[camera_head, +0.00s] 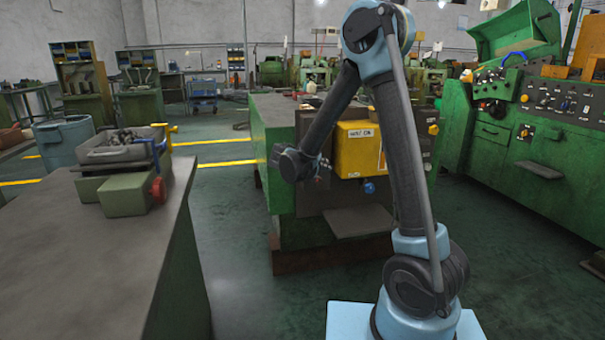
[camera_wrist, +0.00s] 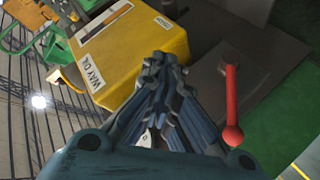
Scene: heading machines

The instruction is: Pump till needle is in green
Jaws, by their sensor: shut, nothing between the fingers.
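The yellow oil box (camera_head: 360,135) with a "WAY OIL" label is mounted on the end of the green machine, and it also fills the upper middle of the wrist view (camera_wrist: 140,55). A red lever (camera_wrist: 231,95) with a red ball end (camera_wrist: 233,135) stands to the right of my gripper in the wrist view, apart from it. My gripper (camera_wrist: 163,65) is shut and empty, its tips in front of the box's edge. In the head view my gripper (camera_head: 323,171) is mostly hidden by my wrist.
The green machine body (camera_head: 270,135) stands behind my arm. A blue knob (camera_head: 369,187) sits under the box. A workbench (camera_head: 140,255) with a grey tray (camera_head: 122,154) is at the left. A green control machine (camera_head: 545,150) is at the right. The floor between is clear.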

